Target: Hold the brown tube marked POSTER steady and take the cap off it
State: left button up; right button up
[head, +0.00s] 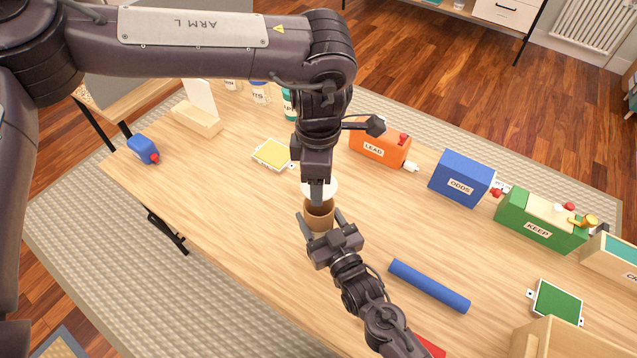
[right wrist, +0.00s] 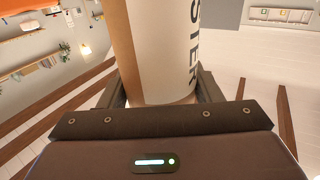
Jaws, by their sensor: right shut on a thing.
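The brown tube (head: 318,222) stands near the middle of the table, with a white cap (head: 331,187) at its top end. In the right wrist view the tube (right wrist: 150,50) carries a white label ending in "STER". My right gripper (head: 320,215) is shut on the tube, one finger on each side. My left gripper (head: 318,190) points down at the cap from above, in front of part of it. Whether its fingers grip the cap or only hover over it does not show.
A blue cylinder (head: 428,286) lies right of my right arm. An orange LEAD box (head: 380,143), a blue ODDS box (head: 460,177) and a green KEEP box (head: 540,222) line the far side. A yellow square (head: 272,154) lies behind the tube.

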jog(key=o, duration=1.5)
jog(key=shift+c, duration=0.2)
